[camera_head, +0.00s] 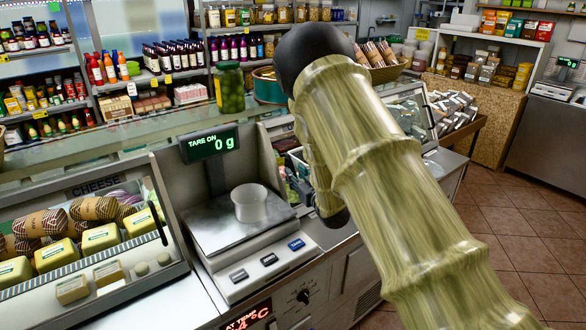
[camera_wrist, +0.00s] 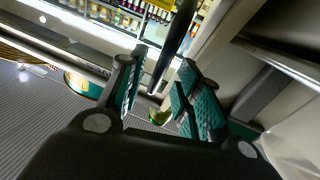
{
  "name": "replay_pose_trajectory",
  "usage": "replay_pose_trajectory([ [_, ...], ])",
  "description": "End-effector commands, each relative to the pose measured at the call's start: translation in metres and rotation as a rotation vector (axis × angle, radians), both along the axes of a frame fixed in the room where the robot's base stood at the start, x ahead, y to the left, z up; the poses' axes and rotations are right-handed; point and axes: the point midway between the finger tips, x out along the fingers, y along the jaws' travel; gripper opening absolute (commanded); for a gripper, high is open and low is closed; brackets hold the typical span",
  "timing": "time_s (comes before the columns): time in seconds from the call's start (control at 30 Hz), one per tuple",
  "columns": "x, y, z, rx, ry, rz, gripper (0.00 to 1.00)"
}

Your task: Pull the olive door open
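No door marked as olive can be made out in the head view; my arm covers the middle of the counter. In the wrist view a dark slanted bar (camera_wrist: 177,42), like a door handle, reaches down between the fingers of my gripper (camera_wrist: 164,60). The fingers, with teal ribbed pads, are spread apart on either side of it. I cannot tell whether they touch it. A small green item (camera_wrist: 159,116) shows low between the fingers.
A cheese case (camera_head: 105,293) is at the far left. A green jar (camera_head: 229,88) stands on the back ledge. Clear tiled floor (camera_head: 520,235) lies at right.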

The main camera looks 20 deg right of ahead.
Motion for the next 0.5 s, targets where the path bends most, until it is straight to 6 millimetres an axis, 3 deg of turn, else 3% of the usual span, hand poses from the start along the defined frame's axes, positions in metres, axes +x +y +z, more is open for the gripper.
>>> replay_pose_trajectory([
  [0.2,0.024,0.004,0.001,-0.001,0.001,0.0,0.34],
  [0.5,0.031,0.003,-0.001,0.0,0.002,-0.003,0.34],
])
